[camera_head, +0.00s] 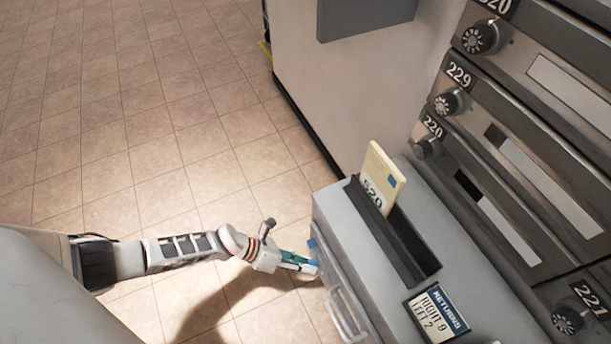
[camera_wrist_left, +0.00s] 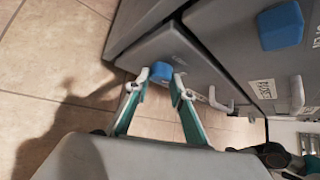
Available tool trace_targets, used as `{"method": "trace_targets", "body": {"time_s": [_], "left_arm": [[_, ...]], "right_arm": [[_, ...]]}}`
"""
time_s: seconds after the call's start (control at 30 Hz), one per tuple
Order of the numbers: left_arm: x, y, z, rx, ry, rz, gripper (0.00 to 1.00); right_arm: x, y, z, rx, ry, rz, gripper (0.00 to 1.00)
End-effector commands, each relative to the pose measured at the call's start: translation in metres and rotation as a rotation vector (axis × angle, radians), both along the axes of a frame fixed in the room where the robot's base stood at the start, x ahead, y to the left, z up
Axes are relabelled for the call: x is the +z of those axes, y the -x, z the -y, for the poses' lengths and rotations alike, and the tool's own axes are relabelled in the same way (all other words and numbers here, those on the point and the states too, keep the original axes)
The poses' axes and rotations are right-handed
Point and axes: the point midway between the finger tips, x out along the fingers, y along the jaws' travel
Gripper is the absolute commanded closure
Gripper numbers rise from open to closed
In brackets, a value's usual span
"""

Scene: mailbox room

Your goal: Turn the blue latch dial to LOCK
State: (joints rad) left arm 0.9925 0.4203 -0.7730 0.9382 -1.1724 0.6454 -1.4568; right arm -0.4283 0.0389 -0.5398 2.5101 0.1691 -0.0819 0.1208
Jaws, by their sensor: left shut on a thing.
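A blue latch dial (camera_wrist_left: 161,71) sits on the grey front panel of a cabinet in the left wrist view. My left gripper (camera_wrist_left: 160,79) has its pale fingertips on either side of this dial and is shut on it. Small lettering on the panel by the dial is too blurred to read. In the head view, my left gripper (camera_head: 309,266) reaches the cabinet's left front side, where a bit of blue shows at the fingertips. The dial's pointing direction cannot be told. My right gripper does not show clearly in either view.
A second blue knob (camera_wrist_left: 281,26) is on a nearer panel, beside partly cut-off lettering. A grey cabinet (camera_head: 335,212) carries a black holder (camera_head: 415,258) with a cream envelope (camera_head: 381,178) and a returns sign (camera_head: 437,312). Numbered mailboxes line the right. Tiled floor (camera_head: 150,110) is clear on the left.

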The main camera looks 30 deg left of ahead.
Motion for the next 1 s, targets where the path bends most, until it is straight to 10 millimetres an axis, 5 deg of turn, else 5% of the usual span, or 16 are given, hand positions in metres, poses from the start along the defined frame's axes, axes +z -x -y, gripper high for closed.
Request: {"method": "trace_targets", "body": {"time_s": [1.0], "left_arm": [[-0.0037,0.0019,-0.0026,0.0,0.178,-0.124,0.98]], "right_arm": [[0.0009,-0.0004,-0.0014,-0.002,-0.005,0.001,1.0]]}}
